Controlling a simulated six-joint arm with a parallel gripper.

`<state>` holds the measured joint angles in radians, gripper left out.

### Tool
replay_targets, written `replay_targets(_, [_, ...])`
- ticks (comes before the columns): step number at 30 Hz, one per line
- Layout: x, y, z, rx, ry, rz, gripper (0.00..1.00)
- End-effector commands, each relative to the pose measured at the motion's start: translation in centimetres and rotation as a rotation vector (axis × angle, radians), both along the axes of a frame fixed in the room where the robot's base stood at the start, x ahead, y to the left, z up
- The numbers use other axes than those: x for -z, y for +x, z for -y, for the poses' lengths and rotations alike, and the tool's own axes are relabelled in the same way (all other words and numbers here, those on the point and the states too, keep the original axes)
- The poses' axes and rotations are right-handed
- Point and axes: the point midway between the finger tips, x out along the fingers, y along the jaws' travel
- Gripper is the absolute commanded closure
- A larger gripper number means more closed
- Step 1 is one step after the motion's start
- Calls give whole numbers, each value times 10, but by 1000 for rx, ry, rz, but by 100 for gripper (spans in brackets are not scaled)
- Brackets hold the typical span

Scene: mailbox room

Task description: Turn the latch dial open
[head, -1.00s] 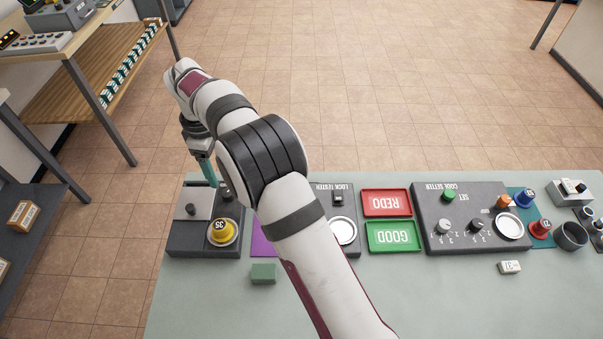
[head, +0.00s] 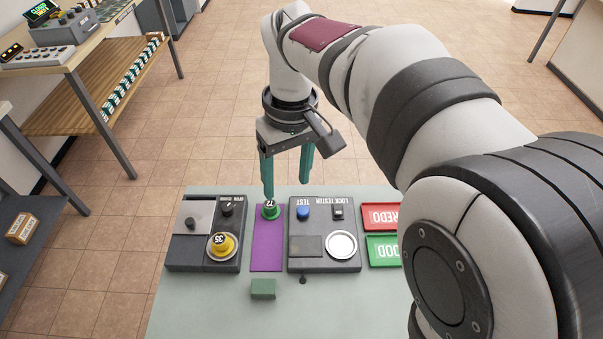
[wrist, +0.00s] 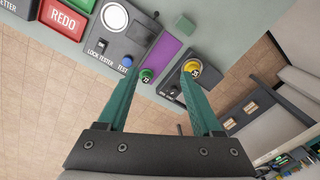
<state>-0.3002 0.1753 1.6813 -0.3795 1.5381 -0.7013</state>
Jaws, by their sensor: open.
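The latch dial is a small black knob (head: 227,209) beside "OPEN SHUT" lettering, at the back right of the dark box (head: 180,257) on the left of the bench. It also shows in the wrist view (wrist: 174,91), just below the yellow piece. I cannot tell clearly which word it points to. My gripper (head: 287,186) is open and empty, teal fingers pointing down, to the right of the dial and apart from it. The left finger stands behind or over the green piece (head: 270,211) marked 72. I cannot tell whether they touch.
A yellow piece (head: 222,244) marked 35 sits in a round holder on the dark box. A purple mat (head: 266,252) separates it from the lock tester (head: 324,258). A green block (head: 263,288) lies in front. Red (head: 381,217) and green (head: 385,250) trays stand farther right.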

Motion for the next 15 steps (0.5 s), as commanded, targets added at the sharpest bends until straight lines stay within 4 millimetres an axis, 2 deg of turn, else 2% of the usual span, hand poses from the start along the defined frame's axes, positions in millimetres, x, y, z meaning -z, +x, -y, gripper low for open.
replay_targets(3, [-2,-18,14,93,7,-8,33])
replay_targets(6, [-2,-27,20,141,10,-13,33])
replay_targets(15, [-1,-32,23,166,11,-16,33])
